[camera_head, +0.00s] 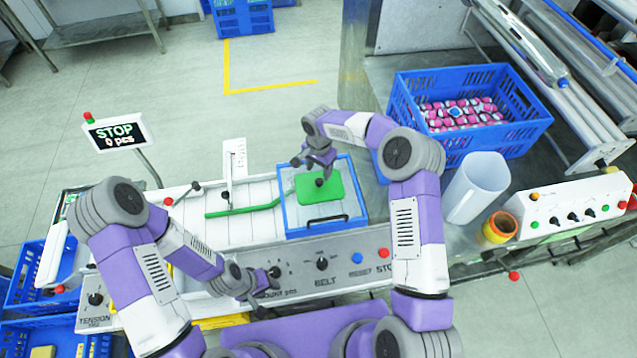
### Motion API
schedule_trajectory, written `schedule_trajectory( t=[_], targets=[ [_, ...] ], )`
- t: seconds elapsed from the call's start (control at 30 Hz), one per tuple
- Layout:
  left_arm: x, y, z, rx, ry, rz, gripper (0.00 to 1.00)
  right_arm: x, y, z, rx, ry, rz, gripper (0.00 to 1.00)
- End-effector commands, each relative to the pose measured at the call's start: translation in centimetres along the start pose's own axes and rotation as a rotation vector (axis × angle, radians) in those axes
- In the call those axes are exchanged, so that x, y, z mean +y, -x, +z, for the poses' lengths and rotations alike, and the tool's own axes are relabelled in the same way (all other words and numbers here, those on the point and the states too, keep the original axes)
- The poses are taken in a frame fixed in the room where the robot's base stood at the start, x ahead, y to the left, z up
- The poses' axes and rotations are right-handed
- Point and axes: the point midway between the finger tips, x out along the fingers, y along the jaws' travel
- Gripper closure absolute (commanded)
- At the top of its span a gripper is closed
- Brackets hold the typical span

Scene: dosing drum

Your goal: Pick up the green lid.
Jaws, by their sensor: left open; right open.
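The green lid (312,189) is a flat green plate with a small dark knob, lying in or over the blue-framed tray (364,211) near the middle of the machine. My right gripper (318,167) is open and just above the lid, at its far side near the knob. Whether it touches the lid cannot be told. My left gripper (268,285) is open and low over the control panel (340,262), left of the tray and apart from the lid.
A blue crate (540,128) with several pink and white pieces stands at the right. A STOP display (115,131) stands at the left. A green bar (240,210) crosses the white belt.

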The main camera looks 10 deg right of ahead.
Motion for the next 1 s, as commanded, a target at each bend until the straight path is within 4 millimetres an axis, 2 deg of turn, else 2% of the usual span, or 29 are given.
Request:
schedule_trajectory(
  t=[0.3, 0.63, 1.0],
  targets=[
    [-0.4, -1.0, -0.1, 0.0, 0.0, 0.0, 0.57, 0.5, -4.6, 0.4, -0.003, 0.0, 0.0, 0.4],
    [-0.4, -1.1, -0.1, 0.0, 0.0, 0.0, 0.57, 0.4, -5.0, 0.4, 0.0, 0.001, -0.001, 0.42],
    [-0.4, -1.1, -0.1, 0.0, 0.0, 0.0, 0.57, 0.4, -5.0, 0.3, 0.0, 0.001, -0.001, 0.99]
  ],
)
